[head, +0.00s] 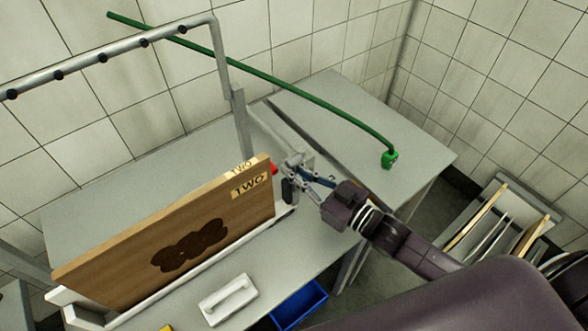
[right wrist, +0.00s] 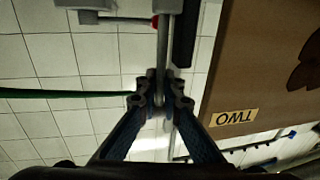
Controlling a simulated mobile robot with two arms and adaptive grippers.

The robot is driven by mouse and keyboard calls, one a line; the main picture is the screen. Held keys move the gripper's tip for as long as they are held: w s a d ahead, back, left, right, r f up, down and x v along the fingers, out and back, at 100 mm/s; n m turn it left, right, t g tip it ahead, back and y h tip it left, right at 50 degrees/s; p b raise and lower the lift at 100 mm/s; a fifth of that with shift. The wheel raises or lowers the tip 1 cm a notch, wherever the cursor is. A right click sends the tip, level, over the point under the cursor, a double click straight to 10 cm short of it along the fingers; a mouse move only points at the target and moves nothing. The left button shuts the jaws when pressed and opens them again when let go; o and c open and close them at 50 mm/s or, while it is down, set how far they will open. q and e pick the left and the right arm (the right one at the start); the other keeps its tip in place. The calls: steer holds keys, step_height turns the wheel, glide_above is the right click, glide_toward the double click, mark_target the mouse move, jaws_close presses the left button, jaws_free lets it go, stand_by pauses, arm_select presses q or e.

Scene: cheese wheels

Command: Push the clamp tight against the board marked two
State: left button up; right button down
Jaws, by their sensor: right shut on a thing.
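The board marked two (head: 130,250) is a wooden panel with a dark brown patch. It stands upright on its long edge and also fills the right side of the right wrist view (right wrist: 262,62). The clamp (head: 288,190), grey with a black pad and a red part, is at the board's right end; it also shows in the right wrist view (right wrist: 164,55). There, a strip of wall shows between black pad and board edge. My right gripper (head: 304,172) is shut on the clamp's grey bar, its fingertips on either side (right wrist: 160,92). My left gripper is not in view.
A white handled block (head: 228,300) lies on the table before the board, near a blue bin (head: 300,303). A grey rail frame (head: 228,60) rises behind. A green hose (head: 300,100) crosses to the right-hand table (head: 350,115). A rack (head: 505,195) holding panels stands right.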

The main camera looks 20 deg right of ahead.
steer(key=shift+a, duration=0.1)
steer(key=shift+s+a+p, duration=0.3)
steer(key=shift+s+a, duration=0.05)
steer(key=shift+a, duration=0.5)
steer(key=shift+s+a+p, duration=0.25)
steer(key=shift+s+a, duration=0.05)
steer(key=shift+a, duration=0.5)
steer(key=c, duration=2.1)
jaws_free()
steer(key=v, duration=1.2)
steer(key=shift+f, duration=0.1)
steer(key=shift+c, duration=0.3)
